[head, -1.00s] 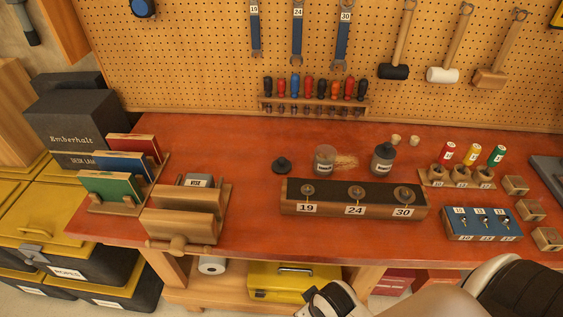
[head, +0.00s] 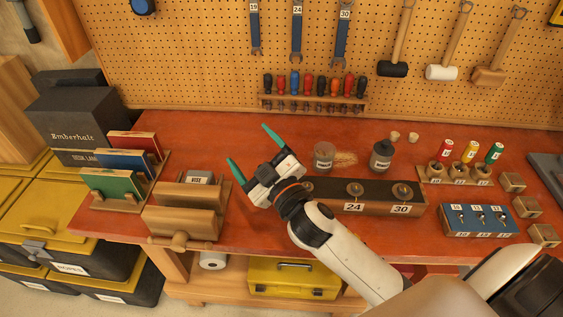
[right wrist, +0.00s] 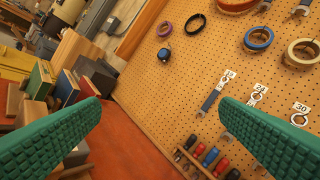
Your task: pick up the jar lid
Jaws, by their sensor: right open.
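The dark jar lid with a knob is hidden in the head view now, behind my right gripper's body. It does not show in the right wrist view. The open glass jar (head: 324,156) stands on the red bench just right of the gripper. My right gripper (head: 253,152) is open and empty over the bench, its two green fingers apart and pointing to the upper left. My left gripper is not in view.
A dark lidded jar (head: 382,157) stands right of the glass jar. The numbered block (head: 376,190) lies under my right forearm. A wooden vise (head: 186,208) and book rack (head: 122,196) are at left. A screwdriver rack (head: 312,103) lines the pegboard.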

